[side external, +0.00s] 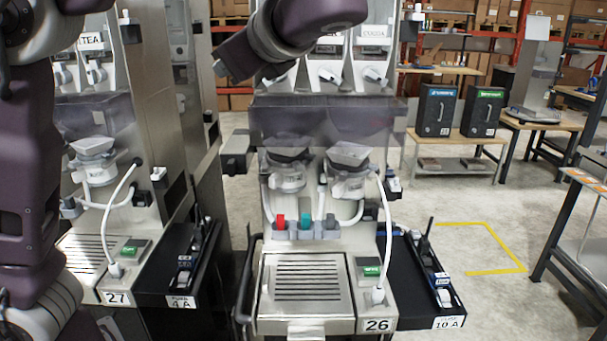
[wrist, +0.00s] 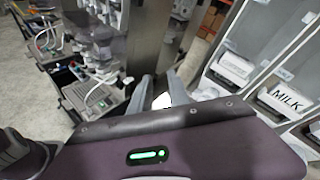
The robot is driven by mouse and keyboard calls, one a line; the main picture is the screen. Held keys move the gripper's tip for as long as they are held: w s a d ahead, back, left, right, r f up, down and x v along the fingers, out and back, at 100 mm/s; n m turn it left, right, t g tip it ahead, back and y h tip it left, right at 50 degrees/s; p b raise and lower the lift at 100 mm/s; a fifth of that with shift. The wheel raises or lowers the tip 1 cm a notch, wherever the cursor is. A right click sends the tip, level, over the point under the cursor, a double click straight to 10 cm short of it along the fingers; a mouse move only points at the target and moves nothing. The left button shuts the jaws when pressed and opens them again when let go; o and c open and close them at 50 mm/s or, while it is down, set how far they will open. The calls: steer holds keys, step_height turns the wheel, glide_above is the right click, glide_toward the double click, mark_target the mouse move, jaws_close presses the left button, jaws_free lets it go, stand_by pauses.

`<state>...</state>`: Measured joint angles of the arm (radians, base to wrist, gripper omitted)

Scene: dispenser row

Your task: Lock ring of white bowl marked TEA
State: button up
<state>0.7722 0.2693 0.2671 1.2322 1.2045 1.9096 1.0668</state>
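A label reading TEA (side external: 91,40) shows on a white canister of the left machine in the side external view. Below it, a white bowl (side external: 93,146) sits in that machine, with white tubing under it. Two more white bowls, one at left (side external: 287,178) and one at right (side external: 349,155), sit in machine 26. I cannot read a TEA mark on any bowl or make out a lock ring clearly. In the wrist view, my gripper (wrist: 162,88) has its two grey fingers apart, with a small white patch showing between them. The fingertips do not show clearly in the side external view.
A canister labelled MILK (wrist: 288,98) is at right in the wrist view. A smoky clear cover (side external: 325,120) spans machine 26 above the bowls. White hoses run down to the drip trays. A black side tray (side external: 430,275) stands at right; open floor lies beyond it.

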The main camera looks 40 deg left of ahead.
steer(key=w+d+r+m+t+y, duration=0.2)
steer(key=d+m+t+y, duration=0.15)
steer(key=d, duration=0.35)
steer(key=w+d+r+m+t+y, duration=0.25)
steer(key=d+m+t, duration=0.2)
steer(key=d, duration=0.35)
steer(key=g, duration=0.1)
glide_toward(300, 167)
steer(key=a, duration=0.1)
steer(key=x, duration=0.7)
steer(key=shift+w+r, duration=0.25)
jaws_close()
